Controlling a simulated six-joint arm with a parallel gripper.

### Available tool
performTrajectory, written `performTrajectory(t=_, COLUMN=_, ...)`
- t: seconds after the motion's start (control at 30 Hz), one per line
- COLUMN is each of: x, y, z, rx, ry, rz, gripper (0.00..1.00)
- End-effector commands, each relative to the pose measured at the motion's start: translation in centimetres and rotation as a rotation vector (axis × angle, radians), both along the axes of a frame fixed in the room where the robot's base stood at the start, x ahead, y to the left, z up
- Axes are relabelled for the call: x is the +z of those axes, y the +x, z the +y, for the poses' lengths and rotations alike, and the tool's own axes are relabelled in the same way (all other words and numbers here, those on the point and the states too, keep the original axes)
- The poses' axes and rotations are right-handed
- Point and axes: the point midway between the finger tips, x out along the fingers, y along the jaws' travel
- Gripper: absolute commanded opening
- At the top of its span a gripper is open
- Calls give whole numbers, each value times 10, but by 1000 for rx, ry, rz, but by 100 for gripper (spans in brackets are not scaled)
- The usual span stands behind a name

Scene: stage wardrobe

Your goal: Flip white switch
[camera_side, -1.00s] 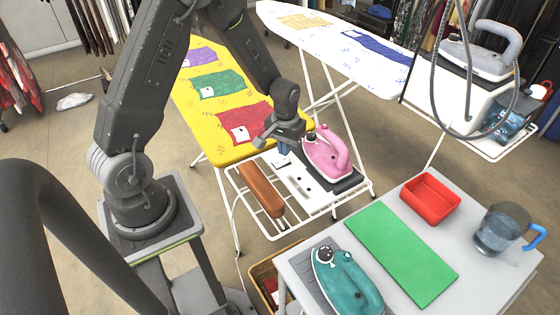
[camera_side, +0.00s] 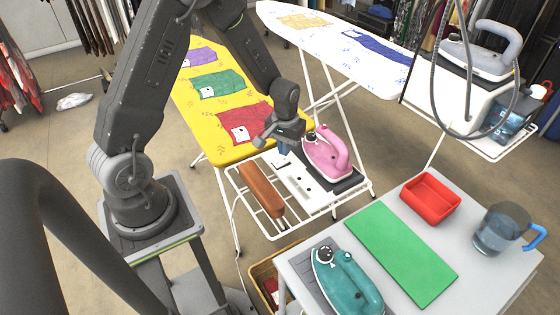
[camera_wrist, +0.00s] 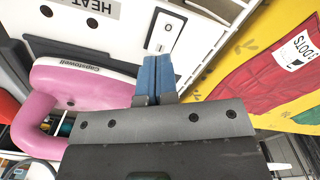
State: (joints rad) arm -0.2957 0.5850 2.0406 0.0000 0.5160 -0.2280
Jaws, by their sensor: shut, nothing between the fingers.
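The white switch (camera_wrist: 166,32) is a white rocker with dark marks in a dark-edged frame, on a white panel marked "HEAT" (camera_wrist: 120,12). My gripper (camera_side: 284,148) is over the panel's far end in the side view.
A pink iron (camera_side: 325,155) stands right beside the panel, close to my gripper. A brown block (camera_side: 262,190) lies on the rack to the left. The yellow ironing board (camera_side: 240,150) is behind. A table (camera_side: 462,290) with a teal iron stands in front.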

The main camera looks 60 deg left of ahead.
Motion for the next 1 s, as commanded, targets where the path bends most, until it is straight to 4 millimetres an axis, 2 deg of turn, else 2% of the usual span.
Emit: performTrajectory(t=1.0, x=-13, y=0, z=0, rx=0, ry=0, rz=1, gripper=0)
